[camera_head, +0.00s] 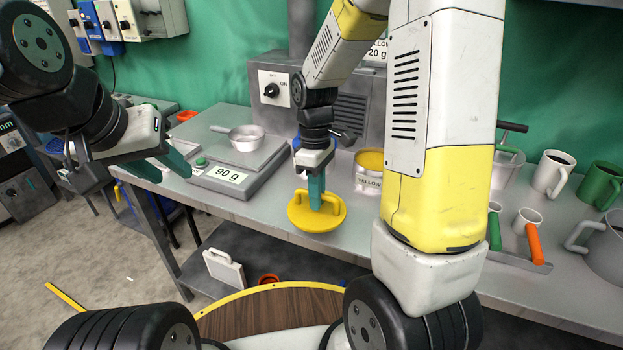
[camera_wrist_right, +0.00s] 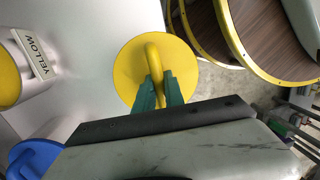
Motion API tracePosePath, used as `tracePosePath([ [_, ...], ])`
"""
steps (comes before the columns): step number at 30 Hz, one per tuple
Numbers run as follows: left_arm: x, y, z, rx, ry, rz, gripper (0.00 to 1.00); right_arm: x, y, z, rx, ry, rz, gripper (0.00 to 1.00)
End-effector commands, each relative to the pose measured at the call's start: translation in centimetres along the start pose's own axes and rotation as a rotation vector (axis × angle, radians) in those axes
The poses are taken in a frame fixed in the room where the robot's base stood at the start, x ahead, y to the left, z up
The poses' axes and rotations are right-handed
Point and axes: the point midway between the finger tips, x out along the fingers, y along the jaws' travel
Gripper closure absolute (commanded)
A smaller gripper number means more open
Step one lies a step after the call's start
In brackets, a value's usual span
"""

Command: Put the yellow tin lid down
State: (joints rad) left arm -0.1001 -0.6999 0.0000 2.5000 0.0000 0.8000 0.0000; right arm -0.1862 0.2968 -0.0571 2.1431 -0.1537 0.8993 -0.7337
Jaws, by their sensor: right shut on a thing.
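The yellow tin lid (camera_head: 300,219) is a round disc with a raised handle, at the table's front edge in the head view. My right gripper (camera_head: 316,203) points down and is shut on the lid's handle. The wrist view shows the lid (camera_wrist_right: 128,72) with its handle between the green fingers (camera_wrist_right: 158,92). I cannot tell whether the lid touches the tabletop. The open tin labelled YELLOW (camera_head: 368,183) stands to the right of the lid, with yellow contents showing. My left gripper (camera_head: 164,166) is open and empty, left of the scale.
A grey machine (camera_head: 350,110) is behind. Mugs (camera_head: 553,173) and a scoop tray (camera_head: 518,262) are at right. A wooden, yellow-rimmed round surface (camera_head: 262,314) lies below the table.

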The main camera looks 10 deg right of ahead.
Motion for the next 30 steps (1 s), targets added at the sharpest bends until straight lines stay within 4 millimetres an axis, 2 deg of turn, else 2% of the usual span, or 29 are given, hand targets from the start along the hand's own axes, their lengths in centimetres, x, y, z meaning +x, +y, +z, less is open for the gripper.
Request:
tracePosePath([
  [1,0.0,0.0,0.0,0.000,0.000,0.000,0.64,0.0,1.4,-0.3,0.004,0.000,0.000,1.00],
  [3,0.0,0.0,0.0,0.000,0.000,0.000,0.64,-0.1,3.0,-0.7,0.002,0.000,-0.001,1.00],
  [6,0.0,0.0,0.0,0.000,0.000,0.000,0.64,-0.3,4.7,-1.0,0.002,0.001,0.000,1.00],
  [9,0.0,0.0,0.0,0.000,0.000,0.000,0.64,-0.4,5.6,-1.2,0.001,0.001,0.000,1.00],
  [14,0.0,0.0,0.0,0.000,0.000,0.000,0.64,-0.4,6.6,-1.5,0.000,0.000,0.000,1.00],
  [21,0.0,0.0,0.0,0.000,0.000,0.000,0.64,2.9,7.1,-1.7,0.000,-0.002,-0.002,1.00],
  [30,0.0,0.0,0.0,0.000,0.000,0.000,0.64,3.1,7.2,-1.8,0.000,0.000,0.000,1.00],
])
